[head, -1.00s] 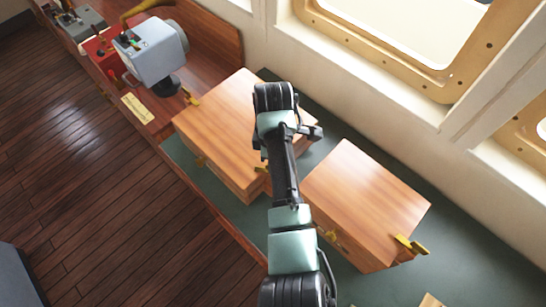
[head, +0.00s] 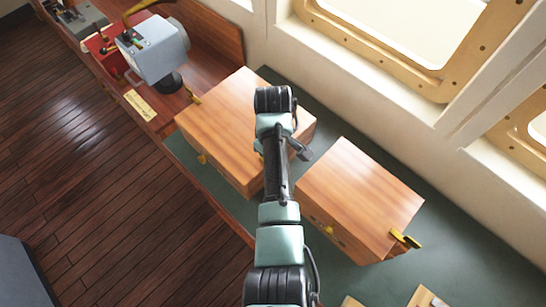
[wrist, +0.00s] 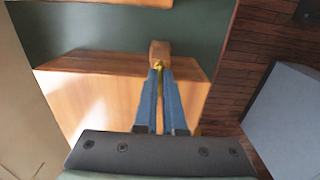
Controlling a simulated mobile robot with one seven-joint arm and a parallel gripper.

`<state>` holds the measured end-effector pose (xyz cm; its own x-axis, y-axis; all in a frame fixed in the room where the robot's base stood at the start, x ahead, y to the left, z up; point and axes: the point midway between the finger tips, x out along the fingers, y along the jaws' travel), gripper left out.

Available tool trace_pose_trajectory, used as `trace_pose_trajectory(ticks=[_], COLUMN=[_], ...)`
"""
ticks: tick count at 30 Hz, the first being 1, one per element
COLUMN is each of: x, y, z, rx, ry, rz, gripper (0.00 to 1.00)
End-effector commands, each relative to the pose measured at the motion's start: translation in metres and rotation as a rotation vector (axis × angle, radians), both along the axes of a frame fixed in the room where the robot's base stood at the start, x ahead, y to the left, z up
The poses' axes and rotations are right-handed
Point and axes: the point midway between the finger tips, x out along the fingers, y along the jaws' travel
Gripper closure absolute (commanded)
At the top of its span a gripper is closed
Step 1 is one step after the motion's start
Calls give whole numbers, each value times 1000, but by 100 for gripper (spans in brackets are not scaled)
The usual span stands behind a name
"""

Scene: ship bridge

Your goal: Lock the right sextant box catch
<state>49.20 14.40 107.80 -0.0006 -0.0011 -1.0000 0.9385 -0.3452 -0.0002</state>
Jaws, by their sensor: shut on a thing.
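Two wooden boxes stand side by side on a green top: a left-hand box (head: 228,115) and a right-hand box (head: 362,190). Both lids look closed. The wrist view looks along the left-hand box (wrist: 95,95). My gripper (wrist: 159,72) is shut on a small brass catch (wrist: 159,65) at that box's far end, its right end in the head view. A small wood-coloured block (wrist: 159,49) shows just beyond the fingertips. My arm hides the fingers and this catch in the head view. Whether the catch is locked cannot be told.
The right-hand box has a brass catch (head: 405,239) sticking out at its right end. A grey instrument (head: 155,50) stands beyond the left-hand box. A window wall (head: 400,110) bounds the green top; wooden floor (head: 90,190) lies at the left.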

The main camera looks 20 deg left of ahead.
Motion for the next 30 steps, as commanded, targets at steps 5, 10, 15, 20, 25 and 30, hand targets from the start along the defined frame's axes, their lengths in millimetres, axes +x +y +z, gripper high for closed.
trace_pose_trajectory(ticks=[5,10,15,20,25,30], x=[2,2,2,1,1,1], y=[-1,-1,0,0,0,0], z=[2,2,2,1,1,5], rx=[0,0,1,1,1,1], ry=[-4,-4,-5,-3,-1,-3], rz=[-15,-15,-14,-13,-12,-11], gripper=[100,100,84,63,63,63])
